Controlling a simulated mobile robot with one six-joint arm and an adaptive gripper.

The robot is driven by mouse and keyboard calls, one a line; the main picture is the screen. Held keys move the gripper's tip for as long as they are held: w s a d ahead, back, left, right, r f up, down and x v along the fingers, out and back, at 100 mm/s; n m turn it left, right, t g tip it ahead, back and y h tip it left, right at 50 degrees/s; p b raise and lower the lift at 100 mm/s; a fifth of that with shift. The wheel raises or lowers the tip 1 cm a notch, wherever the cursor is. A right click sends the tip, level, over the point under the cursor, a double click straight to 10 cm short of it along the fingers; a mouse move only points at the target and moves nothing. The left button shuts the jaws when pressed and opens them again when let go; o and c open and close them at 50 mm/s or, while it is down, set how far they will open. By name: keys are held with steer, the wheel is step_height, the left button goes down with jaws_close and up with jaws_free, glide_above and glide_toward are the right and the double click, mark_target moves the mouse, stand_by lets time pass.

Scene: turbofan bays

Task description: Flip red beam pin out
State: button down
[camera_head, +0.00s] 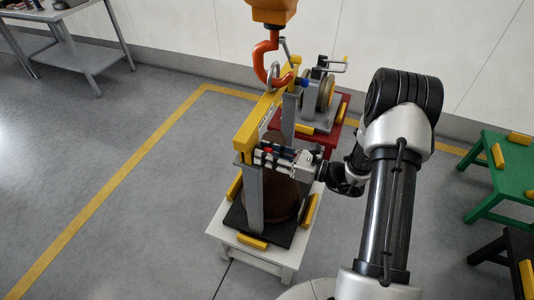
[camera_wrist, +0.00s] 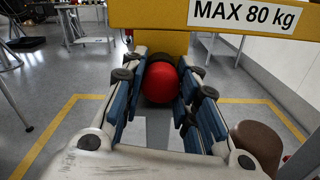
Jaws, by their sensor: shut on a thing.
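The red beam pin shows its round red knob (camera_wrist: 160,84) between my fingers in the wrist view, and a small red spot of it (camera_head: 268,150) in the head view. My gripper (camera_wrist: 160,92) is shut on the red knob, with a finger pad at each side; in the head view my gripper (camera_head: 264,154) is at the near end of the yellow lifting beam (camera_head: 262,122). The beam runs above the knob in the wrist view (camera_wrist: 150,14) and bears a "MAX 80 kg" label. The pin's shank is hidden.
A red-orange hook (camera_head: 262,62) holds the beam's ring from above. A grey post (camera_head: 254,195) stands under the beam's near end on a white stand (camera_head: 245,248). A red stand (camera_head: 338,125) is behind, a green table (camera_head: 498,180) at right. The left floor is clear.

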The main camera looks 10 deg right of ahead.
steer(key=v, duration=0.3)
steer(key=shift+s+d, duration=0.2)
steer(key=shift+d, duration=0.1)
steer(key=c, duration=1.2)
jaws_free()
steer(key=shift+d, duration=0.1)
steer(key=v, duration=1.1)
steer(key=shift+s+d, duration=0.3)
